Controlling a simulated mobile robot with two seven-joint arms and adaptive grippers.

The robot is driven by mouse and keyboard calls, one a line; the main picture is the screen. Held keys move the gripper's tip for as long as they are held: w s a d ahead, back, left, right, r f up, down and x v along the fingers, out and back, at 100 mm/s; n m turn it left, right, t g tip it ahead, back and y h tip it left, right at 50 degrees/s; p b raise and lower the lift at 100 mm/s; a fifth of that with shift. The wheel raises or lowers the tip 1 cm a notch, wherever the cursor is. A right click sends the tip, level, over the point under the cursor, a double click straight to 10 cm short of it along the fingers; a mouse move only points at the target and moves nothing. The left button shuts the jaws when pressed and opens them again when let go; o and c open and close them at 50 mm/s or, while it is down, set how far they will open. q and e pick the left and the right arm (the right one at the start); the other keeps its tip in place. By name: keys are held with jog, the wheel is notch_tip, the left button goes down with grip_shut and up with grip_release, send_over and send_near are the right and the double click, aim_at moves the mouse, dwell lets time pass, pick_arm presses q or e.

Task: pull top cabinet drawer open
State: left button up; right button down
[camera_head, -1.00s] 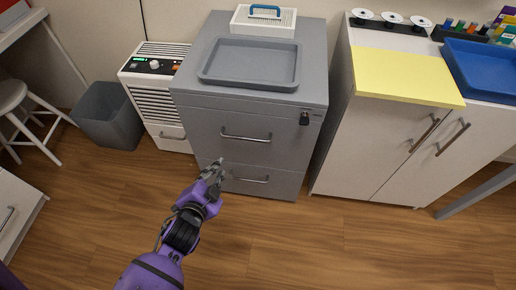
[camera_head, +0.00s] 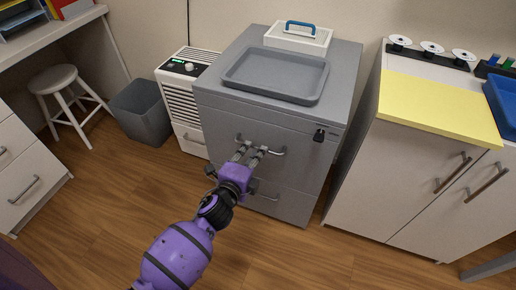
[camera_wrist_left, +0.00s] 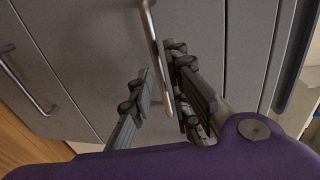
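The grey cabinet (camera_head: 210,98) stands in the middle of the head view. Its top drawer (camera_head: 225,128) looks shut and has a metal bar handle (camera_head: 281,152); a lower drawer handle (camera_head: 265,197) is partly behind my arm. My left gripper (camera_head: 252,151) is open at the top handle, its two fingers spread. In the left wrist view the handle bar (camera_wrist_left: 154,45) runs between the fingers of the left gripper (camera_wrist_left: 163,95), closer to the right finger. Whether a finger touches it I cannot tell. My right gripper is not in view.
A dark lock (camera_head: 319,135) sits right of the handle. A grey tray (camera_head: 232,79) and a white box with a blue handle (camera_head: 299,38) rest on top. A white heater (camera_head: 187,95) and a bin (camera_head: 142,112) stand left; a white cupboard (camera_head: 400,170) stands right. Floor in front is clear.

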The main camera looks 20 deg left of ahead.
aim_at(257, 148)
pick_arm(q)
jog(key=shift+x, duration=1.8)
grip_shut()
